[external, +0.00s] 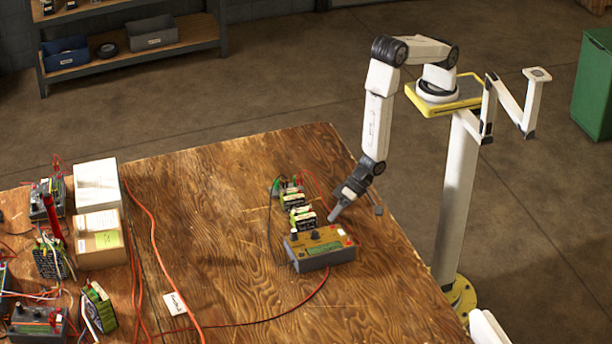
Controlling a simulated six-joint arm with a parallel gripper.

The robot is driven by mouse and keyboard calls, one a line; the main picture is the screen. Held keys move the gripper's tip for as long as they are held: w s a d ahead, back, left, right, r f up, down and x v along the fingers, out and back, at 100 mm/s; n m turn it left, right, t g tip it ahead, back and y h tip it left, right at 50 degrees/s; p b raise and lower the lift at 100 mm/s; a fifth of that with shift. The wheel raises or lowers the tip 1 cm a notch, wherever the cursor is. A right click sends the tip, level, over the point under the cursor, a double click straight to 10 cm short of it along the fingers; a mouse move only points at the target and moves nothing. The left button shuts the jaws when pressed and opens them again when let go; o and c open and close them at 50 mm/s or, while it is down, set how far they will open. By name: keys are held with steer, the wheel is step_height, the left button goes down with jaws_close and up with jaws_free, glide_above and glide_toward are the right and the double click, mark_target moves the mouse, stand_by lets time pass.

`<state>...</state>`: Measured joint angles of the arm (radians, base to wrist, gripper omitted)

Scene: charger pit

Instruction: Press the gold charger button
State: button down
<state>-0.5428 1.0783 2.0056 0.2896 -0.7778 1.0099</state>
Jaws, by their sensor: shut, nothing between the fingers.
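The charger (325,259) is a grey box with a gold-brown top panel, near the right edge of the wooden table. Dark knobs, a green display area and a small red part show on its top. I cannot make out the gold button clearly against the gold panel. My gripper (333,215) is shut and empty, pointing down and left, just above and behind the charger's back right part. Whether its tips touch anything is too small to tell.
Battery packs (302,216) with wires stand directly behind the charger, left of my gripper. Red and black cables cross the table (220,200). Boxes (99,235) and electronics crowd the left side. The table's middle is mostly clear.

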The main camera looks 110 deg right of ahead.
steer(key=shift+f, duration=0.15)
stand_by(0.5)
steer(key=shift+a+f, duration=0.1)
steer(key=shift+f, duration=0.2)
steer(key=shift+f, duration=0.35)
stand_by(1.0)
steer(key=shift+r, duration=0.8)
stand_by(0.4)
steer(key=shift+d+r, duration=0.2)
steer(key=shift+r, duration=0.6)
steer(key=shift+d+r, duration=0.15)
steer(key=shift+r, duration=0.6)
steer(key=shift+d+r, duration=0.2)
steer(key=shift+r, duration=0.7)
